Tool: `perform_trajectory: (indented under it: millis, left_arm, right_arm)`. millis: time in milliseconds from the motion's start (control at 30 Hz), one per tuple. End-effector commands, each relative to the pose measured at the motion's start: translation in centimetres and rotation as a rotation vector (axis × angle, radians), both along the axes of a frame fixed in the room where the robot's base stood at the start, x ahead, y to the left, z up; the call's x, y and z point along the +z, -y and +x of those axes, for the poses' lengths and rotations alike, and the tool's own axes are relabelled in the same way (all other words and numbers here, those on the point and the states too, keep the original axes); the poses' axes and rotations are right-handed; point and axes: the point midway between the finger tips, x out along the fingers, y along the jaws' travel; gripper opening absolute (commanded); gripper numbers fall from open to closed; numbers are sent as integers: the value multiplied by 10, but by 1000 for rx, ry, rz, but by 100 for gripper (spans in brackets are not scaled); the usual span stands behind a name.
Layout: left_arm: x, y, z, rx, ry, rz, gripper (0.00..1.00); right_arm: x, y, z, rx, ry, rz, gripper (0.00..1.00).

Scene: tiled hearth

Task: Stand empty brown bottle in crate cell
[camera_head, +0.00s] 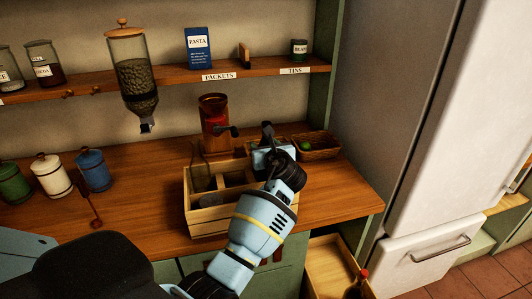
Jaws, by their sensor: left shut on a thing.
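The wooden crate (206,222) stands on the counter, divided into cells. A dark, see-through bottle (199,172) stands upright in its back left cell. My right gripper is not in view.
A brown grinder (214,115) stands behind the crate, and a basket (318,146) with a green item is to its right. Canisters (52,175) stand at left. A dispenser (131,70) hangs from the shelf. An open drawer (330,262) is below.

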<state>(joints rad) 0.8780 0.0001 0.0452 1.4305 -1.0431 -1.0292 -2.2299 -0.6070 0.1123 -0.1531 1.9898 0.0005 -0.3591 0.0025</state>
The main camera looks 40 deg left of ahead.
Motion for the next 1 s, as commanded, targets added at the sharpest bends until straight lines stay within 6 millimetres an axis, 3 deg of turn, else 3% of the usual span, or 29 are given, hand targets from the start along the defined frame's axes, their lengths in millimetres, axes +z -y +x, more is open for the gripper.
perform_trajectory:
  millis: [33, 100, 533, 567, 700, 1000]
  left_arm:
    - [-13, 0, 0, -1, -6, -1, 22]
    - [-20, 0, 0, -1, -5, 0, 22]
    - [-22, 0, 0, 0, 2, 1, 22]
    - [-22, 0, 0, 0, 1, -1, 54]
    - [-23, 0, 0, 0, 1, -1, 72]
    - [-22, 0, 0, 0, 0, -1, 73]
  right_arm:
    - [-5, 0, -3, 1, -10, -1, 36]
    - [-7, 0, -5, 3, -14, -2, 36]
    - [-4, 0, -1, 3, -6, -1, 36]
    - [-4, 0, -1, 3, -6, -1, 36]
    - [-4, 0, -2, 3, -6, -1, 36]
    - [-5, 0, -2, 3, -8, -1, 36]
